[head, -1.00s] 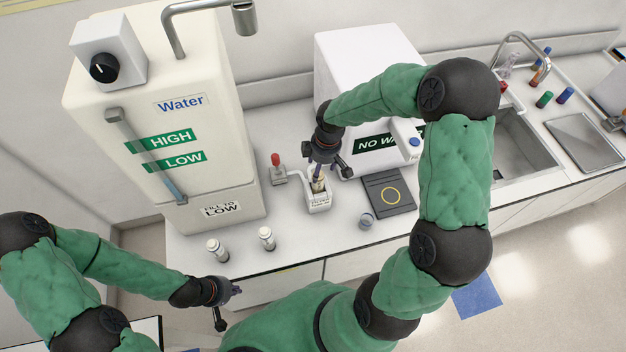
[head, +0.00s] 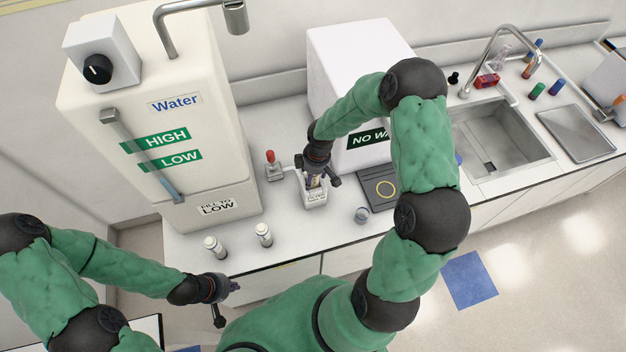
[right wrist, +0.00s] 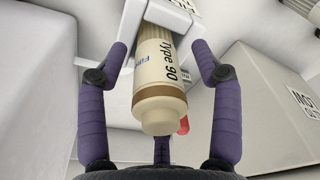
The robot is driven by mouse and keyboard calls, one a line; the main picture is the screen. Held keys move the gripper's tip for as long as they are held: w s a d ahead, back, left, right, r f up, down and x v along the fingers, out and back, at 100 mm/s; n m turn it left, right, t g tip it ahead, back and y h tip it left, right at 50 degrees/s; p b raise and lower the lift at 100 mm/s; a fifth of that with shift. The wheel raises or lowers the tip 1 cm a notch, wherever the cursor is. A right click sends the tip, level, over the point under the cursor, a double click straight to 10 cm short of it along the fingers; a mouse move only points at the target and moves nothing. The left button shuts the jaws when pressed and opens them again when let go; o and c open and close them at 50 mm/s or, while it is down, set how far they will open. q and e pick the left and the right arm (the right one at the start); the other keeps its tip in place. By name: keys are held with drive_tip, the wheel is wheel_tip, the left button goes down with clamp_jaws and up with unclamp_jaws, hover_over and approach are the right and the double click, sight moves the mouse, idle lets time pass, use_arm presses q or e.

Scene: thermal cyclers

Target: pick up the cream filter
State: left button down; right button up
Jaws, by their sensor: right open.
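The cream filter (right wrist: 158,85) shows in the right wrist view as a ribbed cartridge with a brown band and "Type 90" lettering. It stands in a white holder (head: 314,199) on the counter; in the head view my gripper mostly hides it. My right gripper (right wrist: 160,50) is open, with its purple fingers on either side of the filter and gaps visible to both sides. In the head view my right gripper (head: 315,182) points down over the holder. My left gripper (head: 233,288) hangs low in front of the counter, away from the filter; its opening is too small to judge.
A red-topped item (head: 272,165) stands left of the holder. Two white cylinders (head: 263,235) stand front left. The water tank (head: 165,130) and white machine (head: 345,70) stand behind.

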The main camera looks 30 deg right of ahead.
drive_tip(key=shift+c, duration=0.3)
clamp_jaws()
